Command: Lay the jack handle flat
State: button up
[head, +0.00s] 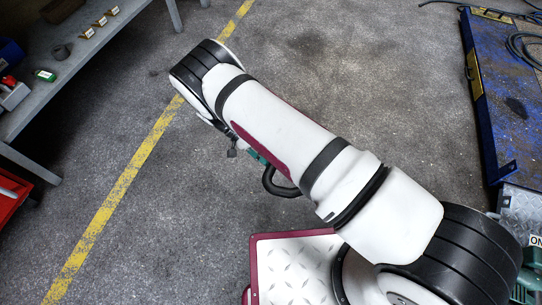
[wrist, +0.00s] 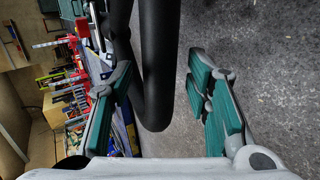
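A black, rounded bar, which looks like the grip of the jack handle (wrist: 157,70), hangs between the fingers of my gripper (wrist: 161,92) in the wrist view. The fingers have teal pads and stand wide apart, with a gap between the bar and the right finger. The bar's upper part runs out of the picture. In the head view, a curved black piece of the handle (head: 271,184) shows below my arm, beside a bit of teal on my gripper (head: 255,157). My arm hides the rest, and the jack's body cannot be made out.
A grey workbench (head: 75,62) with small items stands at the upper left, with a red cabinet (head: 10,195) below. A yellow line (head: 130,170) crosses the floor. A blue platform (head: 490,95) with a cable lies at the right. The floor at the upper middle is clear.

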jog(key=v, duration=1.2)
dwell(0.6)
